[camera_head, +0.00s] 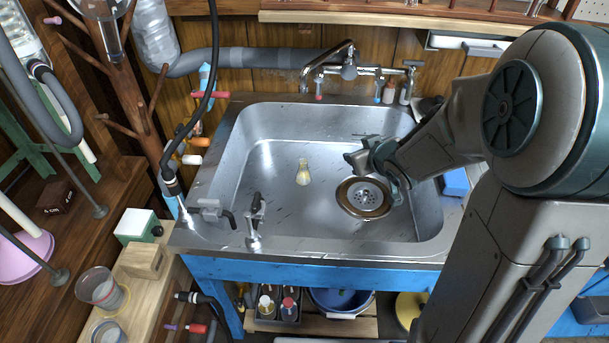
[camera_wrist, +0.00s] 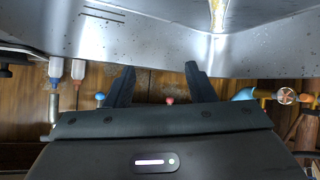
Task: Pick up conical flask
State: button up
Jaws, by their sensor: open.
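The conical flask (camera_head: 303,175) is small, with pale yellow contents. It is in the metal sink (camera_head: 240,190), left of the drain (camera_head: 364,197). Its outline looks upright in the head view. In the wrist view, part of the flask (camera_wrist: 217,14) shows at the top edge, right of centre, and the rest is cut off. My gripper (camera_head: 352,160) is over the right half of the sink, to the right of the flask and apart from it. In the wrist view my gripper (camera_wrist: 159,68) has its two dark fingers spread, with nothing between them.
The sink walls rise around the flask. A faucet (camera_head: 348,68) and small bottles (camera_head: 389,92) stand at the back rim. Taps (camera_head: 253,225) stand at the front left rim. A blue sponge-like block (camera_head: 455,183) lies at the right. The sink floor around the flask is clear.

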aim_at(306, 168)
jog(key=w+a+f+n+y+b, duration=0.1)
jog(key=w+a+f+y+b, duration=0.1)
jog(key=a+f, duration=0.2)
jog(key=w+a+f+y+b, duration=0.2)
jog(key=a+f, duration=0.1)
jog(key=f, duration=0.1)
jog(key=w+a+f+n+y+b, duration=0.1)
jog(key=w+a+f+b, duration=0.1)
jog(key=a+f+b, duration=0.1)
jog(key=shift+a+f+n+y, duration=0.3)
jog(key=shift+a+f+y, duration=0.1)
jog(key=shift+a+f, duration=0.4)
jog(key=b+x, duration=0.2)
jog(key=x, duration=0.4)
jog(key=shift+r, duration=0.15)
grip_shut()
jog(key=shift+r, duration=0.2)
